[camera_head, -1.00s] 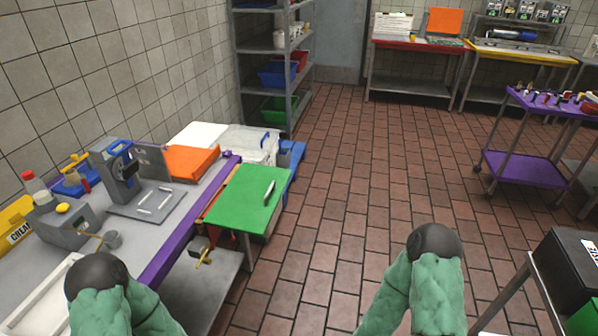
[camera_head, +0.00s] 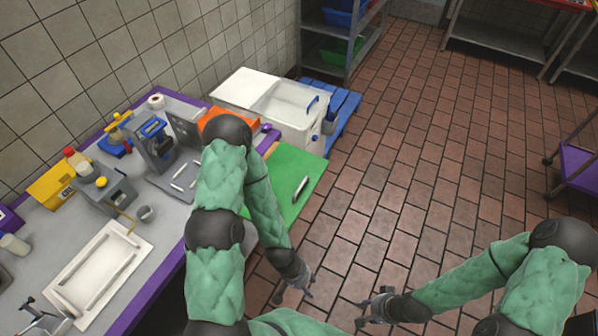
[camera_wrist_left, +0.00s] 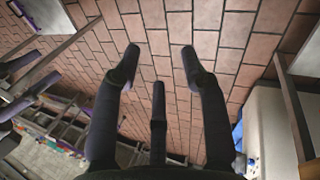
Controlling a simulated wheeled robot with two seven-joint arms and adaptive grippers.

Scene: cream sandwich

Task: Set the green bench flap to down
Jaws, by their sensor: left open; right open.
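The green bench flap (camera_head: 289,170) lies raised, about level with the worktop, at the bench's right end in the head view. It has a pale handle (camera_head: 301,188) near its right edge. My left arm crosses in front of part of it. My left gripper (camera_head: 294,297) is open and empty over the floor, below and nearer than the flap. My right gripper (camera_head: 374,305) is open and empty, to the right of the left one and apart from the flap.
The bench (camera_head: 160,262) with its purple edge runs along the left, holding a white tray (camera_head: 98,262), a grey press (camera_head: 160,145) and an orange board (camera_head: 215,122).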

